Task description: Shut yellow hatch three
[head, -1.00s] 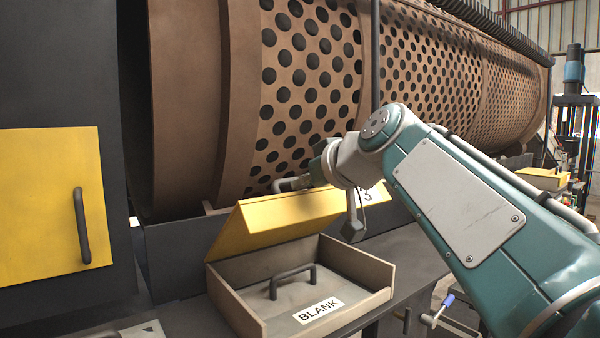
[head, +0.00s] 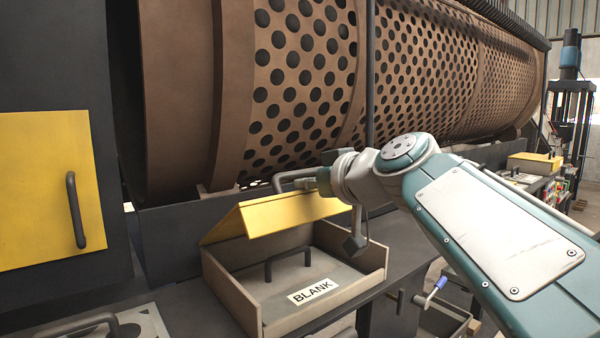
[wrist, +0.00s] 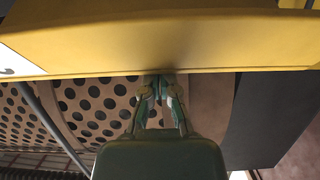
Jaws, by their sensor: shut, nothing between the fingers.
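Yellow hatch three is the yellow lid (head: 292,213) of the open beige box (head: 376,258) in the head view. It stands raised and tilted at the back of the box. A grey handle (head: 290,178) shows at its upper edge. My gripper (head: 306,184) is at that upper edge, on the far side near the handle. In the wrist view the shut fingers (wrist: 160,88) end at the yellow lid's edge (wrist: 170,45), with nothing between them. Whether they touch the lid cannot be told. Part of a white label shows on the lid at left.
A dark handle and a BLANK plate (head: 313,291) lie inside the box. The perforated drum (head: 300,70) is close behind. Another yellow hatch (head: 45,190) is on the dark panel at left. A blue-handled lever (head: 438,285) is at lower right, a yellow-topped box (head: 534,163) farther back.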

